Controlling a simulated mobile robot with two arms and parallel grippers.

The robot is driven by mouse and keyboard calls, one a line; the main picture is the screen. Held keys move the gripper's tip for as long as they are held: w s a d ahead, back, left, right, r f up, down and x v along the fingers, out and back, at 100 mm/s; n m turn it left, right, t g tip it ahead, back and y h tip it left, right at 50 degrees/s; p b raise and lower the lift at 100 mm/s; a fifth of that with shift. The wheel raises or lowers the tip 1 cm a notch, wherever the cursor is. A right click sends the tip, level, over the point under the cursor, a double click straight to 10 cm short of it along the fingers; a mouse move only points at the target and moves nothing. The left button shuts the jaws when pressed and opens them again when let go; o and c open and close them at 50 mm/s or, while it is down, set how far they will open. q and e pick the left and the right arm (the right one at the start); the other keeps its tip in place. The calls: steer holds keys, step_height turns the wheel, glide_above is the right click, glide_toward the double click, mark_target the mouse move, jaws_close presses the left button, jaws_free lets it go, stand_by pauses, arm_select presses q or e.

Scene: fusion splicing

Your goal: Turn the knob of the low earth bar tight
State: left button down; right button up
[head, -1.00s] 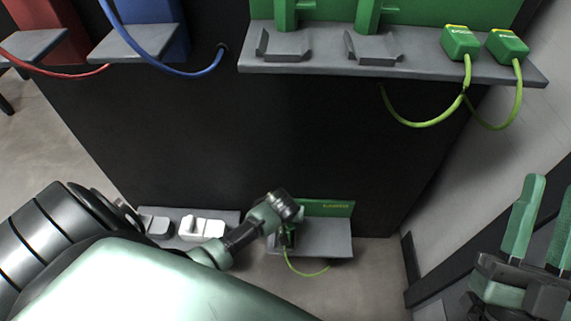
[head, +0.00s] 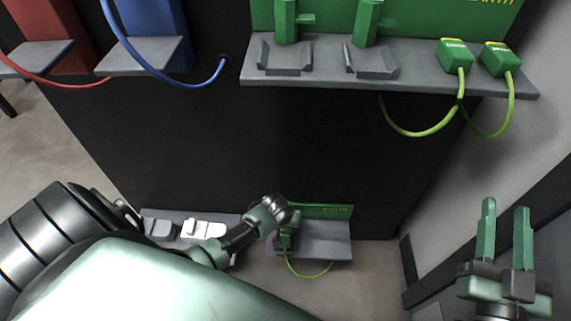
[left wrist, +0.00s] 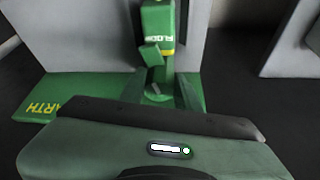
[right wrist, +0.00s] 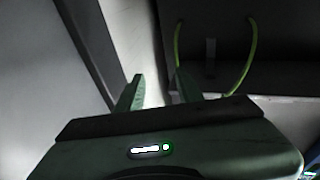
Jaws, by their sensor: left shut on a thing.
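The low earth bar (head: 335,232) is a small grey shelf with a green back plate, low on the dark panel. In the left wrist view its green plate (left wrist: 40,108) appears upside down. A green plug marked FLOOR (left wrist: 158,18) with a yellow band stands on it, and a green knob piece (left wrist: 150,54) shows beside it. My left gripper (head: 284,222) is at the bar's left part, shut on the knob; its fingertips and the grip are mostly hidden. My right gripper (head: 505,205) is open and empty at the right, away from the bar, fingers pointing up.
A larger upper earth shelf (head: 300,92) holds green clamps and two green plugs (head: 455,56) with hanging cables. A grey shelf with white parts (head: 203,229) lies left of the low bar. A blue cable (head: 165,72) hangs upper left. A side wall stands right.

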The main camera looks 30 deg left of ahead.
arm_select(q)
steer(key=shift+s+f+m+h+p, duration=0.1)
steer(key=shift+m+h+p, duration=0.2)
steer(key=shift+m+p, duration=0.5)
arm_select(e)
step_height(320, 180, down, 8)
steer(key=d+g+h, duration=0.1)
steer(key=g, duration=0.3)
steer(key=shift+s+d+f+g+h, duration=0.2)
steer(key=shift+s+g+h, duration=0.1)
steer(key=shift+s+g, duration=0.1)
arm_select(q)
steer(key=c, duration=1)
jaws_free()
steer(key=shift+p+v, duration=2.05)
steer(key=shift+v, duration=1.9)
arm_select(e)
steer(key=s+d+f+g+h, duration=0.1)
steer(key=s+d+f+g, duration=0.2)
steer(key=s+f+g, duration=0.2)
steer(key=s+d+f+g+h, duration=0.2)
steer(key=s+f+g, duration=0.4)
steer(key=s, duration=0.4)
steer(key=shift+s+d+f+m, duration=0.35)
steer(key=shift+d+f+m, duration=0.1)
steer(key=shift+f, duration=0.25)
